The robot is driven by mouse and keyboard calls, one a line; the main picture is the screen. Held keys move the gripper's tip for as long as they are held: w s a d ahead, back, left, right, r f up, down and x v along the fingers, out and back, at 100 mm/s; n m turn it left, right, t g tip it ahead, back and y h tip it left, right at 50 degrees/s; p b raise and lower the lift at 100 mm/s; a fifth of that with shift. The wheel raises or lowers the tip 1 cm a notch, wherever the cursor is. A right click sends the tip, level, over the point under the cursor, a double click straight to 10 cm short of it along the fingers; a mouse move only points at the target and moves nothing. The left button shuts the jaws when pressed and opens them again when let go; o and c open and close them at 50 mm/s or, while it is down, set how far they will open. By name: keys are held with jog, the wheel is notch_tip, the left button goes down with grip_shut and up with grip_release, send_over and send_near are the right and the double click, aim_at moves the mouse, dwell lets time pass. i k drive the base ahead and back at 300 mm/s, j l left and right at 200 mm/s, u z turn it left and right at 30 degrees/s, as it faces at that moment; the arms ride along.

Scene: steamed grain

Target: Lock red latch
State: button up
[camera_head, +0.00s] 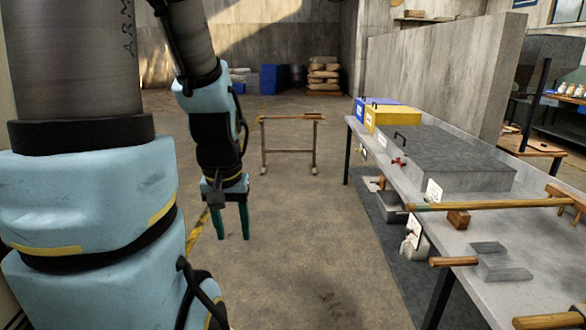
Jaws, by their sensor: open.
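A small red latch (399,161) shows on the bench at the right, at the near-left side of a large grey box-like block with a dark handle. It is too small to tell whether it is locked. My gripper (232,238) points down over the open floor, left of the bench and well apart from the latch. Its two green fingers are spread, with nothing between them.
The metal bench (355,128) runs along the right, with a yellow box (392,117), a blue box (366,106) and wooden-handled tools (490,204) on it. A wooden stand (292,119) is farther back. The floor between my arm and the bench is clear.

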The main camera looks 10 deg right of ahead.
aim_at(397, 160)
jog(key=i+l+u, duration=0.15)
jog(key=i+u, duration=0.15)
jog(key=i, duration=0.2)
jog(key=i+l+u, duration=0.25)
jog(key=i, duration=0.25)
jog(key=i+l+u, duration=0.3)
jog(key=i+l+z, duration=0.1)
jog(key=l, duration=0.35)
jog(key=i+l+z, duration=0.15)
jog(key=i+l, duration=0.15)
jog(key=i+l+z, duration=0.1)
jog(key=i+l, duration=0.15)
jog(key=l, duration=0.25)
